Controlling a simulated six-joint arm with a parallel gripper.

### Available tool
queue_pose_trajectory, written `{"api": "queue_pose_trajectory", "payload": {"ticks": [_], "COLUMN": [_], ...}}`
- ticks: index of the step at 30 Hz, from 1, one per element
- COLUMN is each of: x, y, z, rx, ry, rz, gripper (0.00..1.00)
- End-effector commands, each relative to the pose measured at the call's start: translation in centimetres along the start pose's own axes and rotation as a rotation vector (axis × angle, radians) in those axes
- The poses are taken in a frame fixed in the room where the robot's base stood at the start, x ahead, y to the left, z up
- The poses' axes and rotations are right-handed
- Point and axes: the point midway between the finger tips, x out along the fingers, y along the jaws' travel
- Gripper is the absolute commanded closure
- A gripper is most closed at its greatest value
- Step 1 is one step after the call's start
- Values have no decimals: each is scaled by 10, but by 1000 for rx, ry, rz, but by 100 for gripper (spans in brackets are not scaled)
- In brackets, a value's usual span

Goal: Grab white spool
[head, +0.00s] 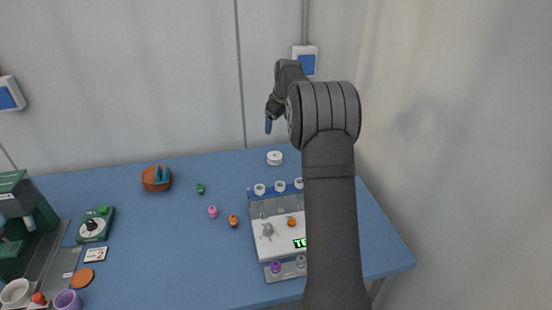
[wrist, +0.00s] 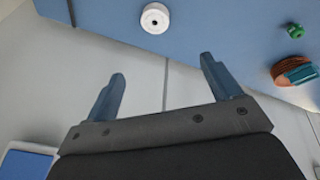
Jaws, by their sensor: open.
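The white spool (head: 275,158) stands on the blue table near its back edge in the head view. It also shows at the top of the wrist view (wrist: 155,18), as a white disc with a dark centre hole. My gripper (head: 268,126) is raised above the back of the table, a little left of the spool in the head view. In the wrist view my gripper (wrist: 162,68) has its two blue fingers wide apart and nothing between them. The spool lies beyond the fingertips, apart from them.
A terracotta pot (head: 157,179), a green piece (head: 200,188), a pink one (head: 213,211) and an orange one (head: 233,221) lie to the left. The wall is close behind the table.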

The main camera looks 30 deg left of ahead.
Motion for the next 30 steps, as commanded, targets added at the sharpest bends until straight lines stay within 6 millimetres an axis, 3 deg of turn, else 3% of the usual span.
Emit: {"api": "queue_pose_trajectory", "payload": {"ticks": [3,7,11,23,30], "x": [20,31,47,131,151], "y": [15,22,22,17,17], "z": [11,16,15,10,8], "rx": [209,318,337,332,332], "ry": [37,56,57,57,58], "rz": [-34,-52,-56,-55,-54], "gripper": [17,17,17,17,17]}}
